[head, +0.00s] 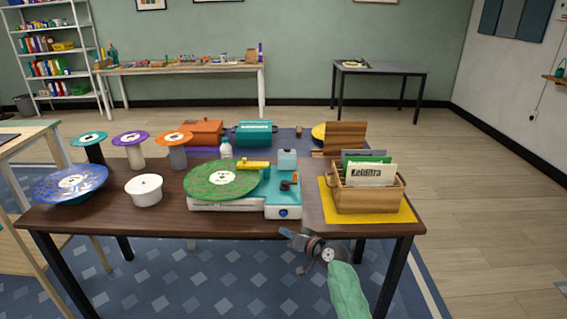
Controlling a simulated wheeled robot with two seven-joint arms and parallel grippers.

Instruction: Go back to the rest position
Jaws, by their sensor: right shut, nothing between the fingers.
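My right gripper (287,236) is in front of the dark table's (120,217) near edge, below the turntable (255,204). It is shut and empty, apart from the things on the table. Its arm comes up from the bottom right with a green sleeve. My left gripper does not show in the head view. A green speckled record (215,184) lies on the turntable.
A wooden crate (366,201) holding record sleeves stands on a yellow mat (406,215) at the table's right. Several discs on stands, a white pot (145,192) and a bottle (226,150) stand left and behind. Floor at right is clear.

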